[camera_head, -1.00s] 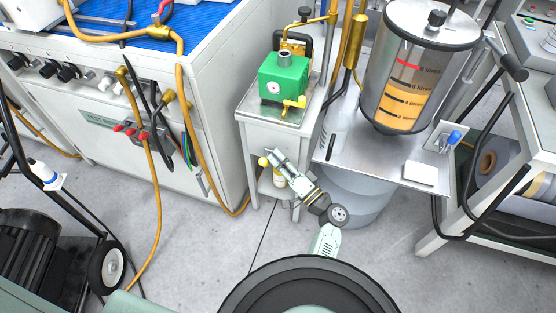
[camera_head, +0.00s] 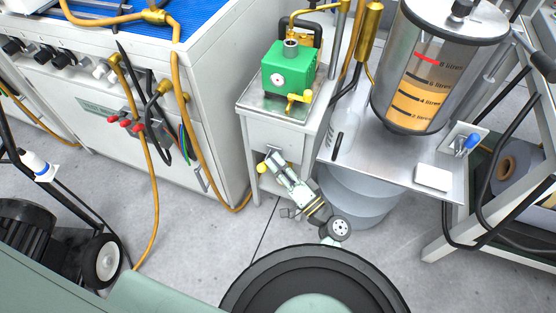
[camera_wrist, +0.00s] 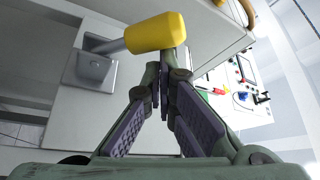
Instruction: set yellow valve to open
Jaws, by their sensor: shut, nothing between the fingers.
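A bright yellow rounded handle (camera_wrist: 156,33) sits on a short grey stem from a grey box-like bracket (camera_wrist: 92,68) in the wrist view. In the head view, my gripper (camera_head: 273,160) is just right of the knob. A smaller yellow valve-like lever (camera_head: 300,98) is on the green pump unit (camera_head: 288,68), above my gripper.
The pump stands on a small white cabinet (camera_head: 272,133). A metal shelf (camera_head: 375,160) with a cylindrical tank (camera_head: 425,75) is to the right, above a grey bucket (camera_head: 360,195). A hose (camera_head: 148,190) hangs at left.

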